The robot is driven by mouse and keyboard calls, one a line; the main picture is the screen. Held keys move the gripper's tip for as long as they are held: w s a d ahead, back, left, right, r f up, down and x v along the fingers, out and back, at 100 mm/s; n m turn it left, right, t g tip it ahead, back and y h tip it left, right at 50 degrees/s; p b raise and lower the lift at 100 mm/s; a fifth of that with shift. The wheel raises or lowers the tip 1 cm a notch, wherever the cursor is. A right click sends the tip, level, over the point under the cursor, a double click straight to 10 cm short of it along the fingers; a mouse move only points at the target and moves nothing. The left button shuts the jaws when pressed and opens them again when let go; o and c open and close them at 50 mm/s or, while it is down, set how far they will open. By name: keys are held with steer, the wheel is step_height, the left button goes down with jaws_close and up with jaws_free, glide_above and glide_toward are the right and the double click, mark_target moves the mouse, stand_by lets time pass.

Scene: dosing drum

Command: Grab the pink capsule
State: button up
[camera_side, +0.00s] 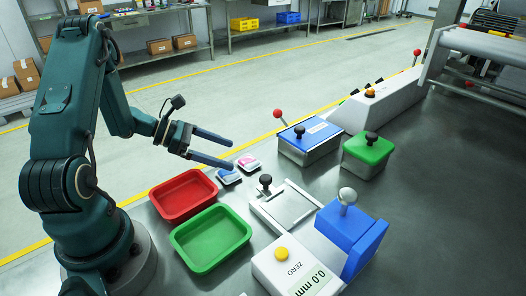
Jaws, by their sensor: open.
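A small pink item (247,161), which looks like the pink capsule, lies in a pale holder on the metal table, near the centre of the side view. A similar holder with a blue item (228,176) is just in front and to the left of it. My gripper (231,156) has its two long fingers spread apart with nothing between them. The fingers point right, and their tips appear just left of the pink item. I cannot tell their exact height above it.
A red tray (183,213) and a green tray (243,259) stand in front of my gripper. A black-knobbed plate (266,181), a blue-lidded box (309,129), a green-lidded box (369,147), a blue block (365,256) and a white display unit (264,266) stand to the right.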

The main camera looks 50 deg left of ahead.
mark_target(245, 160)
steer(key=shift+x, duration=2.4)
steer(key=c, duration=1.4)
